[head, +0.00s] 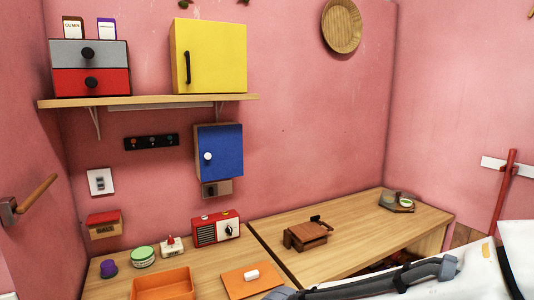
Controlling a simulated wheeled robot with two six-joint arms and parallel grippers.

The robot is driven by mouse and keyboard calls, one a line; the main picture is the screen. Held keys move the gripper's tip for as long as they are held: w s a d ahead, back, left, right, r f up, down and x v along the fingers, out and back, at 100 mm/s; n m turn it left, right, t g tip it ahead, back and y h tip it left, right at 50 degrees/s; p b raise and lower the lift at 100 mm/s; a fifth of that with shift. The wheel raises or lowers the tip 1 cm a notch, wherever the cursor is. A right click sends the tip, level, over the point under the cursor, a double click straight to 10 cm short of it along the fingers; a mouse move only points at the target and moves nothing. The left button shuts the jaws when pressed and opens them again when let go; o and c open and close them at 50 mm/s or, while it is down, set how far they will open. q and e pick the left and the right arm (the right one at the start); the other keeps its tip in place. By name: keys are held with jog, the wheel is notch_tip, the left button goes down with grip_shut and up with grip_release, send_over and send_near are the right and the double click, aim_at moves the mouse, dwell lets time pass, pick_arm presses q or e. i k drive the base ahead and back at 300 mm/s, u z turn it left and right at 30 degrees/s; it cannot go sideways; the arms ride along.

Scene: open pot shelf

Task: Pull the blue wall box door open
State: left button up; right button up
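The blue wall box (220,152) hangs on the pink wall under the shelf, left of the middle. It has a wooden body and a blue door with a round white knob (208,156) near the door's left edge. The door looks shut, flush with the box front. My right arm, white and dark grey, comes in low at the right and runs left along the bottom edge, well below and apart from the box. Whether its gripper is open or shut cannot be made out. My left gripper is not in view.
A shelf (150,101) above holds a yellow cabinet (212,57) and a grey and red drawer unit (90,68). A small wooden box (217,188) sits just under the blue box. A red radio (215,229) stands on the desk below.

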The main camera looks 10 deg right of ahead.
aim_at(221, 151)
jog(key=z, duration=0.25)
jog(key=i, duration=1.2)
jog(key=u, duration=0.4)
